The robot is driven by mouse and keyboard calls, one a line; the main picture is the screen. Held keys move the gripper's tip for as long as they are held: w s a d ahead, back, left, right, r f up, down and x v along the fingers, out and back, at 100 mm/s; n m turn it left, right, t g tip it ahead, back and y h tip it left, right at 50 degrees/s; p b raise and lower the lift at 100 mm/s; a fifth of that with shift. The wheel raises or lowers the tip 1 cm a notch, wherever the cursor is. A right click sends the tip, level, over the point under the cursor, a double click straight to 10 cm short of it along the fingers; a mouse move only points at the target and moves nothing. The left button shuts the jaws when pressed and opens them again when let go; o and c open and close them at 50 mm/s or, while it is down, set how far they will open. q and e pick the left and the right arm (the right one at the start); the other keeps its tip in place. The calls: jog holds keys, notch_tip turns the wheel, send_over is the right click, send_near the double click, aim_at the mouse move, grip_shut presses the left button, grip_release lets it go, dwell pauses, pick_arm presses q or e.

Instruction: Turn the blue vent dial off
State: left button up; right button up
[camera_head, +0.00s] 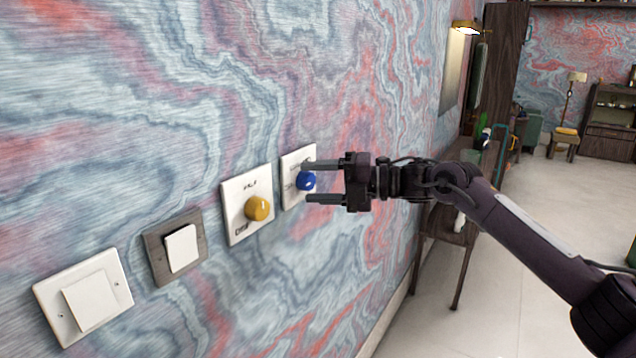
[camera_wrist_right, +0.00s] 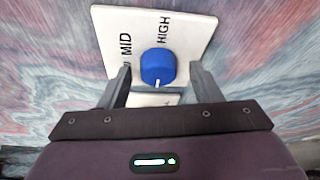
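The blue vent dial (camera_head: 306,181) sits on a white wall plate (camera_head: 296,158), the farthest right of the plates in the head view. In the right wrist view the blue dial (camera_wrist_right: 158,66) shows a white pointer mark on its near side, and its plate (camera_wrist_right: 113,22) carries the words MID and HIGH. Other lettering is hidden. My right gripper (camera_head: 308,182) is open, its two fingers spread with the dial between them in the picture. In the wrist view the fingers (camera_wrist_right: 158,84) stand apart either side of the dial, with no clear contact. My left gripper is not in view.
A white plate with a yellow dial (camera_head: 258,208) is just left of the blue one. Farther left are a grey-framed switch (camera_head: 181,248) and a white switch (camera_head: 92,304). A dark wooden table (camera_head: 447,238) stands along the wall behind my right arm.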

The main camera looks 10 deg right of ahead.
jog(key=shift+d, duration=0.1)
jog(key=b+v, duration=0.1)
jog(key=v, duration=0.6)
jog(key=shift+s+d+b, duration=0.2)
jog(key=shift+d+b, duration=0.1)
